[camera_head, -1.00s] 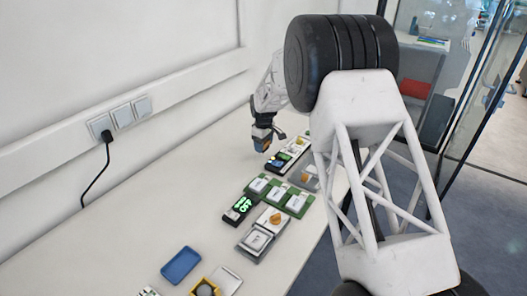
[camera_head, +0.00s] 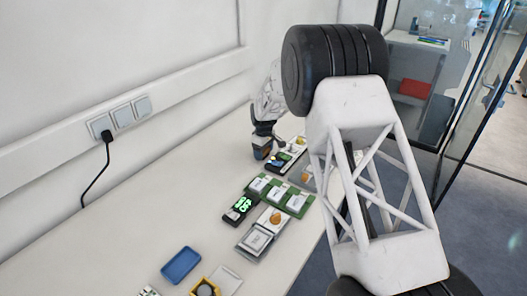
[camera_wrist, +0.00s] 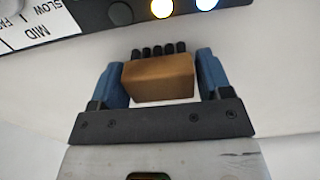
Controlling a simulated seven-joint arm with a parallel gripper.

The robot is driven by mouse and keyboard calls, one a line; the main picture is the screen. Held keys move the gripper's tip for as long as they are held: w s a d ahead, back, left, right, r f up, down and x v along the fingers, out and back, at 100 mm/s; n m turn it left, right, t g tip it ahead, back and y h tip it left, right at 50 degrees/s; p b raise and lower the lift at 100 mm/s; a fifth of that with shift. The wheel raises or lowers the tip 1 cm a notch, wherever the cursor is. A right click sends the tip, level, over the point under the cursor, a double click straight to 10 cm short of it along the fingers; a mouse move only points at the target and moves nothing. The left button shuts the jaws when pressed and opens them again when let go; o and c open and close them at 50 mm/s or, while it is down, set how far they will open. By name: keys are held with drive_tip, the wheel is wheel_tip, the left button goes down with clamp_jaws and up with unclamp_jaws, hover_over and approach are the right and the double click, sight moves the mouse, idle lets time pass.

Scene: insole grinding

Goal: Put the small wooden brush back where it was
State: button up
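The small wooden brush (camera_wrist: 158,80) shows in the wrist view as a brown block with a row of short black bristles. In the head view my gripper (camera_head: 262,150) is low at the far part of the table, left of a black and white control panel (camera_head: 283,160). The brush is too small there to make out clearly. I cannot tell whether it touches the table.
The control panel with speed labels and lit buttons also shows at the wrist view's top (camera_wrist: 135,15). Nearer stand a green board (camera_head: 279,195), a black display (camera_head: 240,208), a grey device (camera_head: 258,241) and a blue tray (camera_head: 181,265). The table's left side is clear.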

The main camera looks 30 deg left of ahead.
drive_tip(key=shift+o, duration=1.2)
wheel_tip(320, 180, up, 12)
drive_tip(key=shift+r, duration=0.2)
idle(0.7)
